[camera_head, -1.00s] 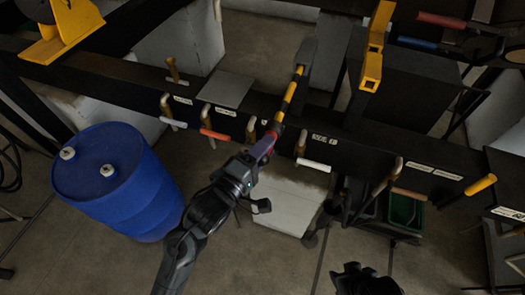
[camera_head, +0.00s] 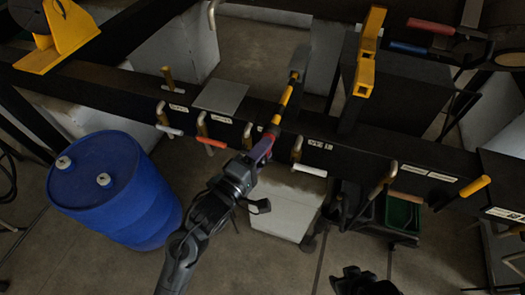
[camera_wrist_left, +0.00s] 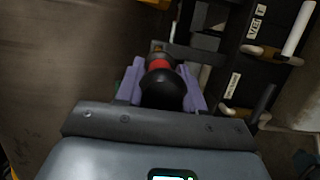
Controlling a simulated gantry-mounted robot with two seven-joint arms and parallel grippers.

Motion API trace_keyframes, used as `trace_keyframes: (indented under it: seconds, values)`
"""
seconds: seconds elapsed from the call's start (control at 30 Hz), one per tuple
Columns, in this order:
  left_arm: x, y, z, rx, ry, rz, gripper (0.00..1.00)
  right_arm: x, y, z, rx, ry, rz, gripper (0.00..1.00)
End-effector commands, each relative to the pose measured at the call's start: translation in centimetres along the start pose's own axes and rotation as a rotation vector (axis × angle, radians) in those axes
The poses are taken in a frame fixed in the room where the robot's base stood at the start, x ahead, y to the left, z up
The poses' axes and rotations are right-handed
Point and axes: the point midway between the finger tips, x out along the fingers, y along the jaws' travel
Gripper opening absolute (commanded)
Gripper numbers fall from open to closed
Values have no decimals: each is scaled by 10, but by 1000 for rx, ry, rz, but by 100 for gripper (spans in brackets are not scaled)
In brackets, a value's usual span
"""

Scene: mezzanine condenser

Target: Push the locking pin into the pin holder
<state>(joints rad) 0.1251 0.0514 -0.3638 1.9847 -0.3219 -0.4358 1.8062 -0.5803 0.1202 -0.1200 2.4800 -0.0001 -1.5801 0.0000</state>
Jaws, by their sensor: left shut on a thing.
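My left gripper (camera_head: 261,150), with purple fingers, is shut on the near end of a yellow-and-black striped rod (camera_head: 285,99), which may be the locking pin. In the left wrist view the purple fingers flank a black round knob (camera_wrist_left: 161,90) with a red band (camera_wrist_left: 159,63) just beyond it. The rod slants up and away over the black beam towards a dark grey bracket (camera_head: 299,60). I cannot tell which part is the pin holder or how deep the rod sits. My right gripper (camera_head: 362,281) is a dark shape at the bottom edge; its fingers are unclear.
The labelled black beam (camera_head: 345,156) crosses the view and carries several bent brass pieces with coloured handles. A blue barrel (camera_head: 113,190) stands at the left. A pale block (camera_head: 285,202) lies below the beam. A yellow bracket (camera_head: 367,60) stands beyond the beam, right of the rod.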

Motion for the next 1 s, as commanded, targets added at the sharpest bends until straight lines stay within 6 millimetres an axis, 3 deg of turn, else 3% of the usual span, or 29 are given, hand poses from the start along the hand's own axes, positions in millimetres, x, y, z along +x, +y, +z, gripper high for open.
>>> trace_keyframes:
  seconds: [0.47,1.0]
  values:
    - [3,3,-1,1,0,7,0,-1,-1,0,4,1,-4,43]
    - [28,2,-8,2,0,6,0,-5,1,-1,-5,-1,4,43]
